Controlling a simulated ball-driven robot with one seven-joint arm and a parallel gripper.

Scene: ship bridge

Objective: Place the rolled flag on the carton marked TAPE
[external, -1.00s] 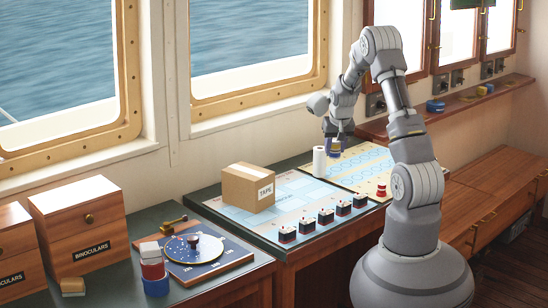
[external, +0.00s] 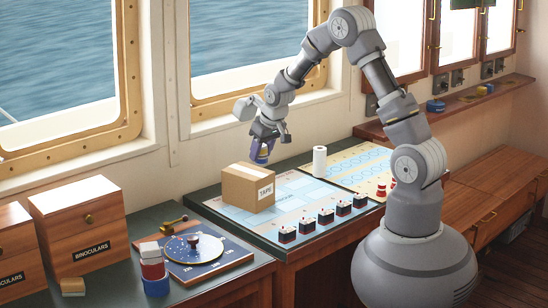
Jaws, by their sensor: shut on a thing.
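The carton marked TAPE (external: 240,190) is a closed brown cardboard box standing on the chart table, with its white label facing right. My gripper (external: 265,141) is shut on a small blue-purple roll, the rolled flag (external: 261,153). The flag hangs below the fingers, close above the far right part of the carton's top in the picture. I cannot tell whether it touches the carton. The fingers hide the flag's upper part.
A white upright roll (external: 319,161) stands right of the carton. Left are a round dial on a blue board (external: 228,262), stacked rolls (external: 153,272) and a BINOCULARS box (external: 85,228).

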